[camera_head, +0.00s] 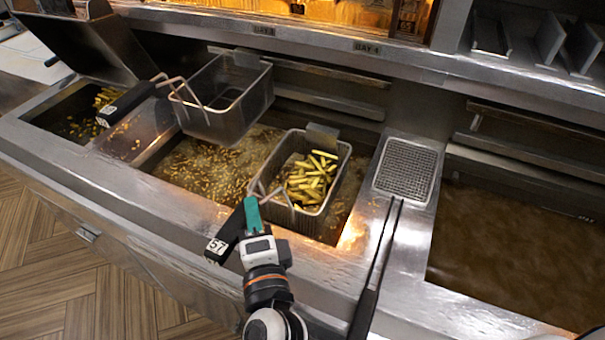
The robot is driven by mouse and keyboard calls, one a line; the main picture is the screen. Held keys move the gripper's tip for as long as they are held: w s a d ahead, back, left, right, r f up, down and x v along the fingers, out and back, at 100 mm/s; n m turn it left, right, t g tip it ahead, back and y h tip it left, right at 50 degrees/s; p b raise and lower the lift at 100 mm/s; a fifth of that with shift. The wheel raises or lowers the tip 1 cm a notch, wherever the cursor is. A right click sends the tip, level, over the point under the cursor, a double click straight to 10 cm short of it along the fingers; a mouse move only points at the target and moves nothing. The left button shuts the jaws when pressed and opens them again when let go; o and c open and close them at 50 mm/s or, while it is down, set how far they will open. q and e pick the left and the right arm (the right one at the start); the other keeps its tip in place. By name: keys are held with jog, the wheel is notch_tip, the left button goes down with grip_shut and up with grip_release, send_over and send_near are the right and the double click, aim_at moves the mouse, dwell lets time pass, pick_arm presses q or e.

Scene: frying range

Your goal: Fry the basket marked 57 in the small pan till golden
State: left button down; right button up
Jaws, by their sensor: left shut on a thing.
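The basket marked 57 (342,172) is a wire basket of pale yellow fries (312,180) at the right side of the middle vat (190,172), whose oil is bubbling. Its black handle (224,240) points toward the front rim and carries a white 57 label. My left gripper (252,215), with teal fingertips, is shut on this handle close to the basket. The basket's lower part is hidden, so how deep it sits in the oil is unclear. A smaller pan (70,112) at the far left holds yellow pieces. My right gripper is not in view.
An empty wire basket (226,105) hangs at the back of the middle vat, its black handle (125,103) reaching left. A mesh skimmer (407,168) lies on the divider, its long handle (365,312) toward the front. The right vat (520,240) holds still brown oil.

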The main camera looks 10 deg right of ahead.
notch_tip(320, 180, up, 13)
jog(key=p, duration=1.2)
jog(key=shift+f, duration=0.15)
